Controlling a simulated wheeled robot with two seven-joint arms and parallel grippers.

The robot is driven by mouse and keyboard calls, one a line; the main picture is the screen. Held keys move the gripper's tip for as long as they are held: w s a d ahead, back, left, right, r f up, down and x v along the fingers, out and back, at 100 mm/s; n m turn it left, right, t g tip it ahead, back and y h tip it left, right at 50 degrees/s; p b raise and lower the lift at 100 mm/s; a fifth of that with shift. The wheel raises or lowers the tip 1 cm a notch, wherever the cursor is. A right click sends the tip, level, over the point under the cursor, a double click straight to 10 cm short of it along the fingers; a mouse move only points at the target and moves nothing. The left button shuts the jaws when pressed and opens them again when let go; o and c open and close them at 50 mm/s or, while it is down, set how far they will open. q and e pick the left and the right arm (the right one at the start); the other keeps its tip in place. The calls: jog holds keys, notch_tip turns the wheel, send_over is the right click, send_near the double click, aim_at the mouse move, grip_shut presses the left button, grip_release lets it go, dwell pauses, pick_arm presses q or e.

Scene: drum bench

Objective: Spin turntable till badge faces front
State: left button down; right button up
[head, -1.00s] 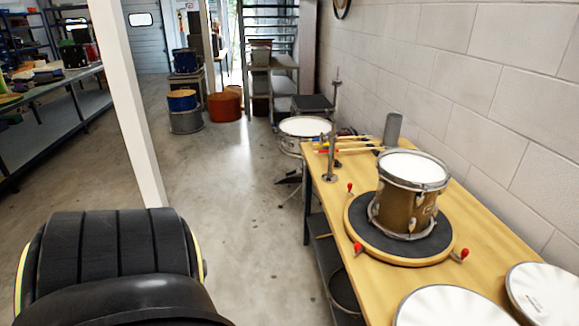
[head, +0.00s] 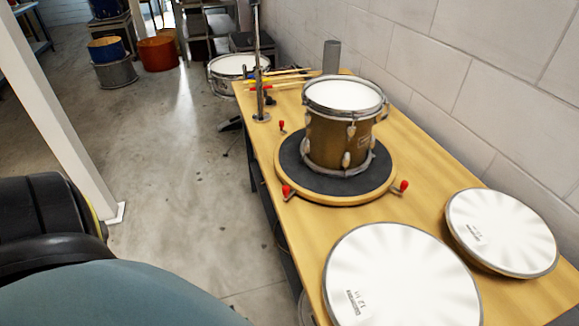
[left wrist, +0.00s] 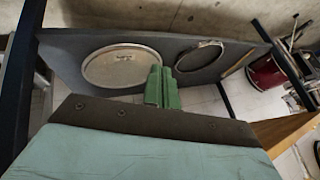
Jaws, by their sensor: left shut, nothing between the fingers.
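A brown-gold drum (head: 335,140) with a white head and metal rims stands upright on the turntable (head: 330,199), a dark round top with a wooden rim. Red-tipped pegs (head: 404,186) stick out around the rim. A small pale badge (head: 364,141) shows on the right part of the drum's visible side, turned toward the wall side. My left gripper, with green fingers (left wrist: 162,88), is shut and empty in the left wrist view, in front of a grey shelf. It is not visible in the head view. My right gripper is in neither view.
Two white drumheads (head: 402,280) (head: 503,232) lie on the wooden bench (head: 290,235) near its front. A metal stand (head: 259,90) and sticks are behind the turntable. A block wall bounds the right. The left wrist view shows hoops on the shelf (left wrist: 205,68) and a red drum (left wrist: 266,73).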

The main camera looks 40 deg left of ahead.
pick_arm(q)
jog(key=w+a+r+m+t+b, duration=0.35)
jog(key=w+a+r+b, duration=0.2)
jog(key=w, duration=0.35)
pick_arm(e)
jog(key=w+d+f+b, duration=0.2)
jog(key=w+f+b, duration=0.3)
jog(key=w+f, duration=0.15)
pick_arm(q)
jog(key=m+t+h+b, duration=0.2)
jog(key=m+t, duration=0.6)
jog(key=m, duration=0.1)
send_near(282, 214)
notch_tip(282, 214, up, 2)
jog(key=w, duration=0.4)
jog(key=w+b, duration=0.1)
jog(key=w, duration=0.2)
jog(key=w+r, duration=0.1)
jog(key=w, duration=0.2)
jog(key=shift+d, duration=0.25)
jog(key=shift+w, duration=0.95)
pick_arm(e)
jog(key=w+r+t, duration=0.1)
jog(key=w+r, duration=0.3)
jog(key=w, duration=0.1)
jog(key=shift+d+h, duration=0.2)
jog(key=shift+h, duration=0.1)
